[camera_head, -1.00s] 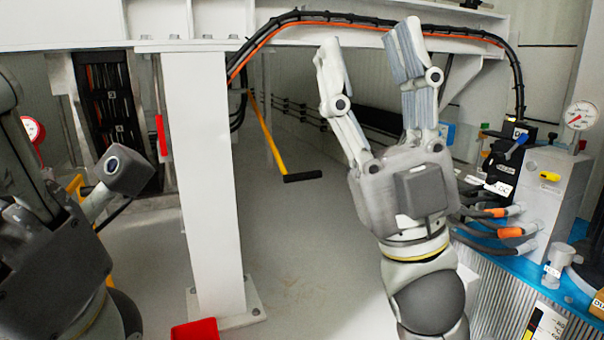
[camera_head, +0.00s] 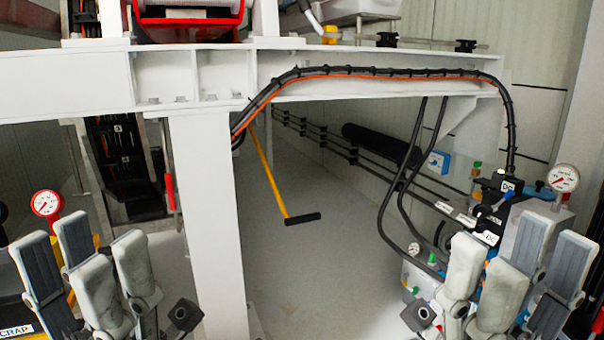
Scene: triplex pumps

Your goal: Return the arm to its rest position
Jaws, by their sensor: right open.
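My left gripper (camera_head: 84,250) is at the lower left with its pale, grey-padded fingers pointing up. The fingers stand apart with nothing between them. My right gripper (camera_head: 517,254) is at the lower right, also with its fingers up and spread, open and empty. The two grippers sit at about the same height, one on each side of the picture. Most of both arms lies below the lower edge and is hidden.
A white steel post (camera_head: 210,220) and beam (camera_head: 330,75) stand ahead between the grippers. Black hoses and a pressure gauge (camera_head: 563,179) are behind the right gripper. A red gauge (camera_head: 46,203) is behind the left gripper.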

